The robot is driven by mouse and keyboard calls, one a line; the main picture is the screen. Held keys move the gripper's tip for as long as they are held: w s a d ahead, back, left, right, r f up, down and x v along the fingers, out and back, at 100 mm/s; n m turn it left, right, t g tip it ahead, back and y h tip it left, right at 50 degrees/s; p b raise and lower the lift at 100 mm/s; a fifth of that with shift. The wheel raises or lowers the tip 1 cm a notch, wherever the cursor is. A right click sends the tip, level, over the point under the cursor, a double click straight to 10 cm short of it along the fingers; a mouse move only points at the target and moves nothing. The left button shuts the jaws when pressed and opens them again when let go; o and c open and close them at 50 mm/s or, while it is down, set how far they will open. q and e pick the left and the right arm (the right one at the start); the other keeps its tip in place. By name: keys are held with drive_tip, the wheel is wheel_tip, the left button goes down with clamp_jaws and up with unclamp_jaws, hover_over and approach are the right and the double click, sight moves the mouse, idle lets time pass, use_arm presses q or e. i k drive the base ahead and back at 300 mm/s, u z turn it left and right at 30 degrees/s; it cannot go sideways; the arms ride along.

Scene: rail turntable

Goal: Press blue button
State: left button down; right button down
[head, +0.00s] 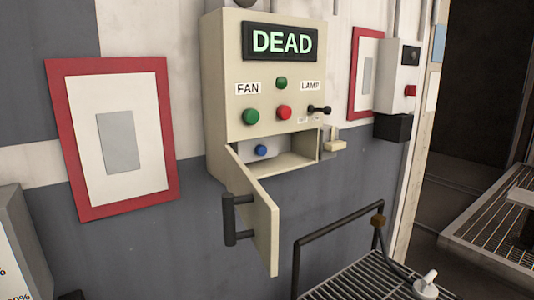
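The blue button (261,151) sits inside a low compartment of the cream control box (221,85) on the wall. The compartment's door (260,215) hangs open toward me, with a dark handle (237,219) on it. The button's face is in clear sight past the door's upper edge. The box has a display (280,42) reading DEAD. Below it are a large green button (251,117), a small green button (281,83), a red button (284,112) and a black lever (319,110), near labels FAN and LAMP. Neither of my grippers is in view.
A red-framed panel (72,145) hangs left of the box, another (356,82) to its right. A grey switch box with a red button (410,91) is further right. A metal rack with a dark rail (340,221) stands below right. A dark opening (485,90) lies far right.

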sight(261, 150)
drive_tip(key=z, duration=0.1)
drive_tip(key=i, duration=1)
drive_tip(key=u, duration=0.1)
